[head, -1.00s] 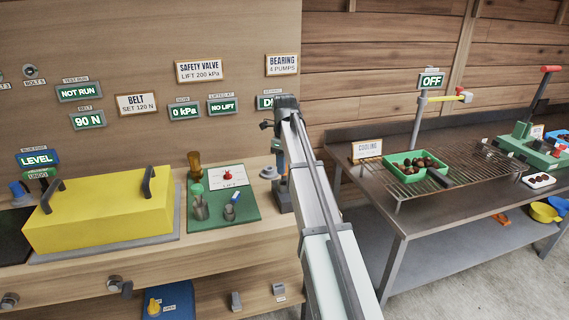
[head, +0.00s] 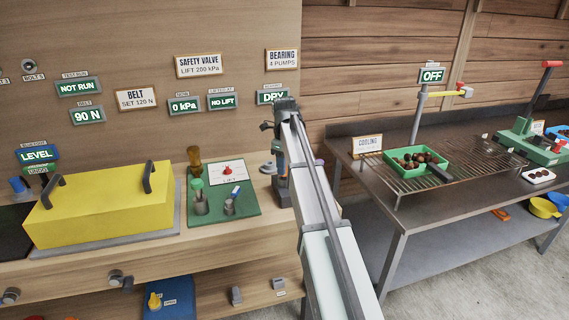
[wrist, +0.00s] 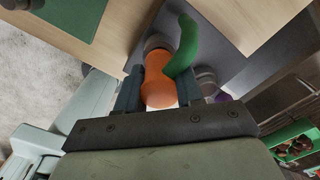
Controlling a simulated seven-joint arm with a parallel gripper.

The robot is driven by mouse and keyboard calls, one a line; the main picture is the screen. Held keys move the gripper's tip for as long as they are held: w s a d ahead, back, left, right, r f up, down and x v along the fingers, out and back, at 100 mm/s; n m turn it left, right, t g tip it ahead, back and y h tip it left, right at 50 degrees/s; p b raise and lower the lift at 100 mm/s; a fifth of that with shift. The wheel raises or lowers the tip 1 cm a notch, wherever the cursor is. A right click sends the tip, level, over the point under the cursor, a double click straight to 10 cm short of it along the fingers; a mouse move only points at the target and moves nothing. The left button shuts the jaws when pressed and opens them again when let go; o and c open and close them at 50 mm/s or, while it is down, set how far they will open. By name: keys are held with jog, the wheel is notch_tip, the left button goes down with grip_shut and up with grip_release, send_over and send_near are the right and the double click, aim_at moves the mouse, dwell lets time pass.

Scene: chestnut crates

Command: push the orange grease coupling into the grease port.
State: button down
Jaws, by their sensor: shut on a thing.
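The orange grease coupling (wrist: 158,80) sits between the two fingers of my gripper (wrist: 160,92) in the wrist view, and the gripper is shut on it. A grey round fitting (wrist: 157,42) shows right at the coupling's far end; it may be the grease port, and I cannot tell how far the two are engaged. A green curved piece (wrist: 184,45) runs over the coupling's right side.
Left of the station is a green mat (head: 245,208) with valve parts, then a yellow cover (head: 100,205) with dark handles. To the right, a metal bench (head: 395,205) holds a wire rack and a green crate (head: 392,168) of chestnuts. A gap separates bench and counter.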

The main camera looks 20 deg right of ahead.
jog(key=shift+f, duration=0.55)
jog(key=c, duration=0.6)
grip_release()
jog(key=shift+c, duration=0.2)
jog(key=shift+r, duration=0.1)
